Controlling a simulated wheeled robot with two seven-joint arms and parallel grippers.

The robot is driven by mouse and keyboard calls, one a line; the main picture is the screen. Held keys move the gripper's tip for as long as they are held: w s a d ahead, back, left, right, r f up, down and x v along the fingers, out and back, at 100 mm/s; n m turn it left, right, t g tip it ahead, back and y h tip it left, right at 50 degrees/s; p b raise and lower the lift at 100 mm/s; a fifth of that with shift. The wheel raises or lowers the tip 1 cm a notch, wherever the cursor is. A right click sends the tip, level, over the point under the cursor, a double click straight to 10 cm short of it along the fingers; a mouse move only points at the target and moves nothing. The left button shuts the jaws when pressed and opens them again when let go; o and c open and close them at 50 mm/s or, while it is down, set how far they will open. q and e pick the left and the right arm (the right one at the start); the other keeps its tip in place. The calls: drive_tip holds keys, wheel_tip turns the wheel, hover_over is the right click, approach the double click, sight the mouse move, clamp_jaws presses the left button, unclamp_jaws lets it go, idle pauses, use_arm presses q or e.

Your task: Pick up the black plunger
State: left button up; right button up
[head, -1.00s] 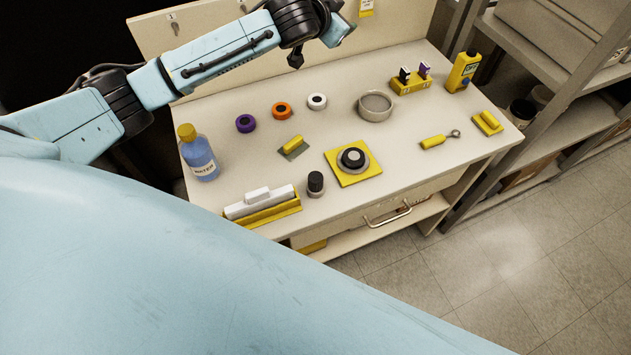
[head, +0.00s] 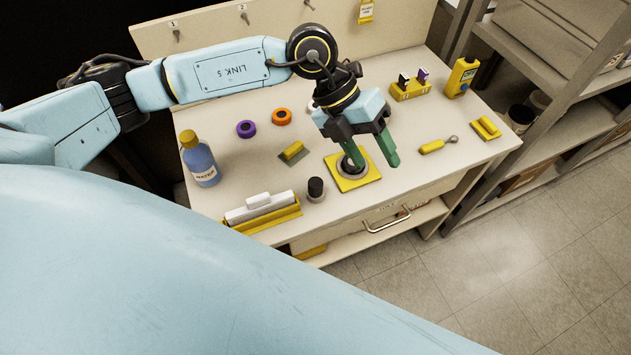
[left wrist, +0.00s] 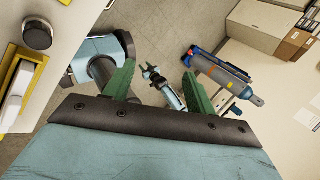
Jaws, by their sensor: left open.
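A black-topped cylinder (head: 316,187) stands upright in a pale grey cup near the front of the bench. A black knob in a grey ring sits on a yellow square plate (head: 364,180). I cannot tell for certain which is the plunger. My left gripper (head: 374,162) is open and empty. In the head view its green fingers overlap the knob and plate, partly hiding them; their height is unclear. In the left wrist view the open fingers (left wrist: 158,72) point towards the floor area, and a black-topped piece (left wrist: 37,35) shows at the upper left, apart from them.
A yellow rack with white blocks (head: 262,211) and a water bottle (head: 200,162) stand to the left. Purple (head: 246,129) and orange (head: 281,117) rings lie behind. A yellow-handled tool (head: 433,147) lies to the right. A drawer handle (head: 387,218) sticks out in front.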

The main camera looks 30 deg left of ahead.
sight(316, 182)
use_arm(q)
drive_tip(key=a+f+t+y, duration=0.1)
drive_tip(key=a+f+y, duration=0.3)
drive_tip(key=a+y, duration=0.55)
drive_tip(key=shift+h, duration=0.95)
drive_tip(key=f, duration=1.3)
drive_tip(key=shift+a+f, duration=0.15)
drive_tip(key=shift+a, duration=0.25)
drive_tip(key=shift+c, duration=0.2)
clamp_jaws()
